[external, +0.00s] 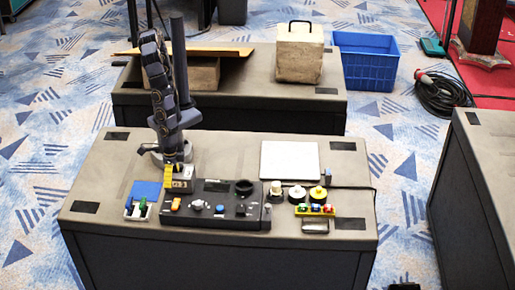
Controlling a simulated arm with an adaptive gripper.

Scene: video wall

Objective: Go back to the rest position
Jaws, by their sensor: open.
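My arm rises from the back left of the grey table (230,150) and folds down toward its front. My gripper (176,160) points down at the arm's lower end, just behind or above a small yellow-and-grey box (181,184). It is open. Its fingertips are small and dark here, and I cannot tell whether they touch the box. I see nothing held in it.
A black control panel (215,208) with knobs stands in front of the gripper. A blue-and-white item (143,197) is left of it. Round pots (318,195), coloured parts (316,209) and a white plate (289,160) are right. A second table (240,90) stands behind.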

